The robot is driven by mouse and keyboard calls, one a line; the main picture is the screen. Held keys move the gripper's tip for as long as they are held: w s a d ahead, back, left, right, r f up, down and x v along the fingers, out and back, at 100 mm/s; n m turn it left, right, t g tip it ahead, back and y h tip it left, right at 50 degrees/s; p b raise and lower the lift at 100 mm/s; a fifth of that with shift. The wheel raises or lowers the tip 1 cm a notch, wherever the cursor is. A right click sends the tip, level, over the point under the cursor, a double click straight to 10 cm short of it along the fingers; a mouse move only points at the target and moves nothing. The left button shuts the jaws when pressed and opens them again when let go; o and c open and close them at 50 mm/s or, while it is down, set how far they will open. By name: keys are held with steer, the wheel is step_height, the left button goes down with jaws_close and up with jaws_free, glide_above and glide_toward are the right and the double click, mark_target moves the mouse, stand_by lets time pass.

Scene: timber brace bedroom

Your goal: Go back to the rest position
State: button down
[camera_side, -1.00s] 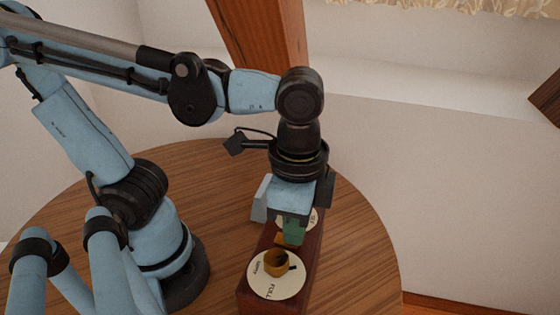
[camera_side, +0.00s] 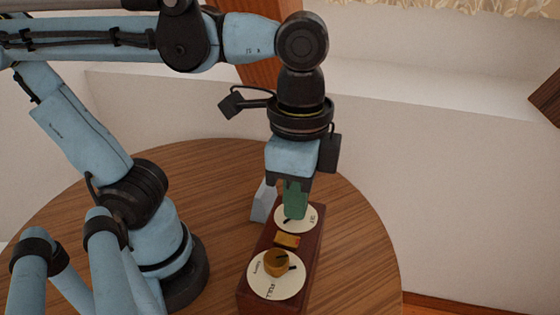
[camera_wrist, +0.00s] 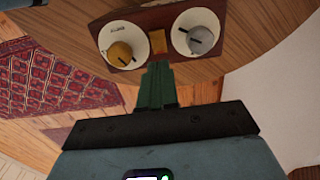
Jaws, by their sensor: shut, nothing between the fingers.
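My gripper (camera_side: 295,205) is shut and empty, its green fingers together and pointing down. In the side view it hangs above the far part of a dark red-brown wooden box (camera_side: 258,293) and hides part of the far dial. The wrist view shows my gripper (camera_wrist: 157,70) with the box beyond its fingertips. The near dial has a brass knob (camera_side: 277,263) on a cream disc; the brass knob also shows in the wrist view (camera_wrist: 119,54). The other dial has a silver-grey knob (camera_wrist: 201,41). A small brass plate (camera_side: 287,240) lies between the dials.
The box stands on a round wooden table (camera_side: 355,235). A pale grey block-like thing (camera_side: 263,202) is beside the box's far end. A timber brace (camera_side: 255,72) and a white wall (camera_side: 450,190) are behind. A red patterned rug (camera_wrist: 75,80) lies on the floor.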

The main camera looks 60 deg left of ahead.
steer(key=shift+r, duration=0.75)
steer(key=w+a+f+n+t, duration=0.1)
steer(key=w, duration=0.1)
steer(key=w+a+f+n+t, duration=0.1)
steer(key=w+a+f+n, duration=0.1)
steer(key=w+a+f+n+t+h, duration=0.1)
steer(key=w+a+n, duration=0.1)
steer(key=w, duration=0.1)
steer(key=shift+f, duration=0.15)
steer(key=w+a+f+n+t, duration=0.1)
steer(key=a+n+t, duration=0.1)
steer(key=a, duration=0.2)
steer(key=w+a+f+n+t+y, duration=0.1)
steer(key=a+f+n+t, duration=0.1)
steer(key=a, duration=0.2)
steer(key=shift+w+a, duration=0.3)
steer(key=shift+w, duration=0.1)
